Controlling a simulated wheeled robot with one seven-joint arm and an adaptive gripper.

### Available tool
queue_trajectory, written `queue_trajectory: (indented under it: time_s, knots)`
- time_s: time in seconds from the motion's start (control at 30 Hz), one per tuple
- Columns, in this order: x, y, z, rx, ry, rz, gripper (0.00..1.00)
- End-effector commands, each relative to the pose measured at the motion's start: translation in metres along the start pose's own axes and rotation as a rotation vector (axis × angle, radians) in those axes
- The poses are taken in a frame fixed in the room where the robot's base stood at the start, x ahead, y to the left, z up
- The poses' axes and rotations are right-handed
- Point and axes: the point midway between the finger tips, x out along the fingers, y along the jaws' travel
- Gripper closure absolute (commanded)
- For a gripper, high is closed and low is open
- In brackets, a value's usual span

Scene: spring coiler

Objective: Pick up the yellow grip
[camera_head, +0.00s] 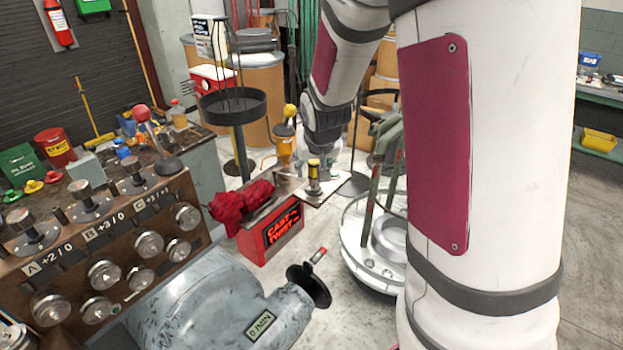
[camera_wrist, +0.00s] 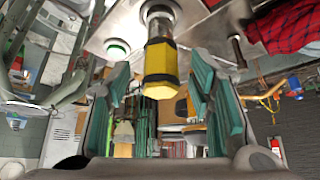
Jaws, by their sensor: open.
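The yellow grip (camera_wrist: 161,66) is a faceted yellow piece with dark bands on a metal post. In the wrist view it stands between the two teal finger pads of my gripper (camera_wrist: 160,92), with a visible gap on each side. The picture there looks upside down, with the metal plate (camera_wrist: 205,28) at the top. In the head view a small yellow and black piece (camera_head: 314,170), seemingly the same grip, stands upright on the plate beside my wrist. My gripper is open and empty; its fingers are hard to make out in the head view.
A red cloth (camera_head: 240,203) lies left of the grip, by a red box (camera_head: 272,235) with lettering. A taller yellow-topped post (camera_head: 285,140) stands behind left. A green-grey frame (camera_head: 385,165) stands close on the right. The control bench (camera_head: 120,235) fills the left.

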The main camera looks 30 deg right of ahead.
Motion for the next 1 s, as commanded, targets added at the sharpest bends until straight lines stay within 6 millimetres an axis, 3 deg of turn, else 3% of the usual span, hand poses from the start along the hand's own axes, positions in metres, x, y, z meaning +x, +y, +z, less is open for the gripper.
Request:
queue_trajectory:
  time_s: [0.27,0.5,1.0]
  knots:
    - [0.0038,-0.0002,0.0001,0.000,0.000,-0.001,0.52]
    - [0.0037,-0.0002,0.0000,-0.001,0.000,-0.001,1.00]
    - [-0.0039,-0.0004,-0.0061,0.000,0.004,-0.001,1.00]
